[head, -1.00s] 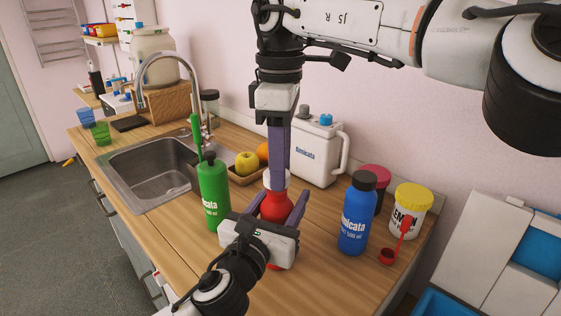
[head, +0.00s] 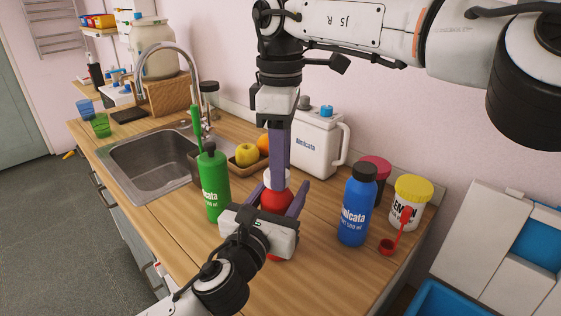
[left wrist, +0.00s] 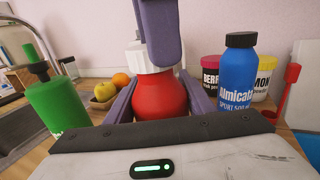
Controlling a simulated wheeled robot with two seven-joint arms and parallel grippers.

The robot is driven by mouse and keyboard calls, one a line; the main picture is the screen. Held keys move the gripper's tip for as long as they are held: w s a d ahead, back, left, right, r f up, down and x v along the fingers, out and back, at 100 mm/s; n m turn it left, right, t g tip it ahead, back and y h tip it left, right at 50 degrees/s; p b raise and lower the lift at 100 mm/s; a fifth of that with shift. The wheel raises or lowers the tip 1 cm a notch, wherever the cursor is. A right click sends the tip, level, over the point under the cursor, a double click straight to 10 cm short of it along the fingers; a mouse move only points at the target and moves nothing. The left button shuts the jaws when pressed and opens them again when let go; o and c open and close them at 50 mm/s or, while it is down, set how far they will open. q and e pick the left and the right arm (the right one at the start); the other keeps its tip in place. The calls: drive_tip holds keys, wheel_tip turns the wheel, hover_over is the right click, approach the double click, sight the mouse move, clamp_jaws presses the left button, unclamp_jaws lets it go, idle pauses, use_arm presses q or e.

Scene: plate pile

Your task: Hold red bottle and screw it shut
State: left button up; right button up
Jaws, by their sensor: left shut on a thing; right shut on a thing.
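The red bottle (head: 275,198) stands upright on the wooden counter, its lower part mostly hidden behind my left gripper. In the left wrist view its red body (left wrist: 160,104) sits between the two purple fingers. My left gripper (head: 281,196) is shut on the body from the near side. The white cap (left wrist: 139,60) is on top of the bottle, seen in the left wrist view. My right gripper (head: 279,168) comes down from above and is shut on the cap. Its finger hides part of the cap.
A green bottle (head: 213,185) stands close on the left. A blue bottle (head: 356,208), a yellow-lidded tub (head: 410,202) and a red scoop (head: 389,246) are on the right. A white jug (head: 317,145) and fruit tray (head: 240,168) stand behind. The sink (head: 150,165) is at left.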

drive_tip(key=shift+f, duration=0.45)
drive_tip(key=m, duration=0.4)
drive_tip(key=shift+s, duration=0.2)
drive_tip(key=shift+a+m, duration=0.1)
drive_tip(key=shift+m, duration=1.3)
drive_tip(key=o, duration=1)
drive_tip(key=shift+r, duration=0.1)
drive_tip(key=shift+r, duration=2.2)
drive_tip(key=shift+c, duration=0.3)
